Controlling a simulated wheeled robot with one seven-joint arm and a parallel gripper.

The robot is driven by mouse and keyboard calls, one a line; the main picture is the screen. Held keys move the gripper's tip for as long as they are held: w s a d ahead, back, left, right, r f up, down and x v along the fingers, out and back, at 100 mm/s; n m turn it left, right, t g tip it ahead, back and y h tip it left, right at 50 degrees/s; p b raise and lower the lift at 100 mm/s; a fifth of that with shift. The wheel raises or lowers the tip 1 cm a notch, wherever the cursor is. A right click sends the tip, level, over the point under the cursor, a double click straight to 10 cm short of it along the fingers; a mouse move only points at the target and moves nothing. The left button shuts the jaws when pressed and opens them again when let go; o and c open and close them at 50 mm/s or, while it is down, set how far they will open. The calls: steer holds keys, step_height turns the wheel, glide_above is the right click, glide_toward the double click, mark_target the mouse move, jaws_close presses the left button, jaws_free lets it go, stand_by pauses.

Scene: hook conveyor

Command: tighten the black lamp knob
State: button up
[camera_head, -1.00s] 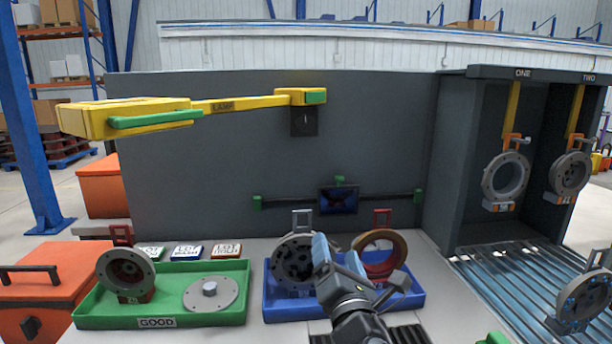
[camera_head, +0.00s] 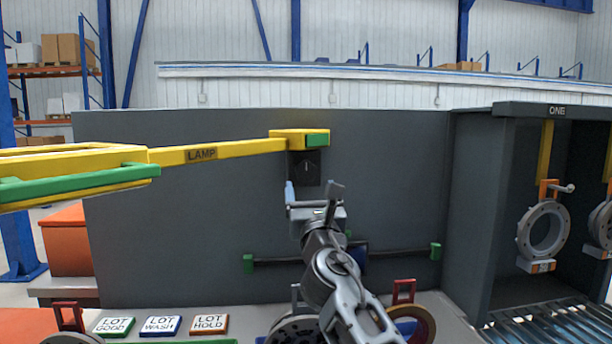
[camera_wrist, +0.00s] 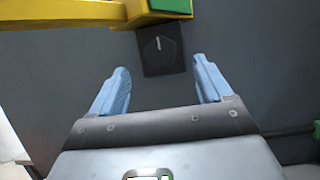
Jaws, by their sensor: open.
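The black lamp knob (camera_head: 306,167) is a dark square with a white mark on the grey wall panel, just under the end of the yellow lamp arm (camera_head: 237,149). In the wrist view the knob (camera_wrist: 160,50) is ahead, beyond the fingertips and roughly midway between them, with its white mark near upright. My gripper (camera_head: 312,190) is open and empty, raised in front of the panel just below the knob. Its two blue fingers (camera_wrist: 161,80) are spread apart and do not touch the knob.
The yellow lamp arm with a green end block (camera_wrist: 170,6) lies close above the knob. A dark horizontal bar with green ends (camera_head: 248,263) runs lower on the panel. Lot signs (camera_head: 160,326) stand at the lower left. A hook bay with a hanging ring part (camera_head: 545,232) is at right.

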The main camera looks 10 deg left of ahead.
mark_target(307, 172)
steer(key=b+x, duration=0.1)
steer(key=x, duration=0.4)
steer(key=shift+f+b, duration=0.15)
steer(key=shift+b, duration=0.15)
steer(key=shift+x, duration=0.85)
steer(key=shift+c, duration=0.2)
steer(key=c, duration=1)
steer(key=shift+b, duration=0.3)
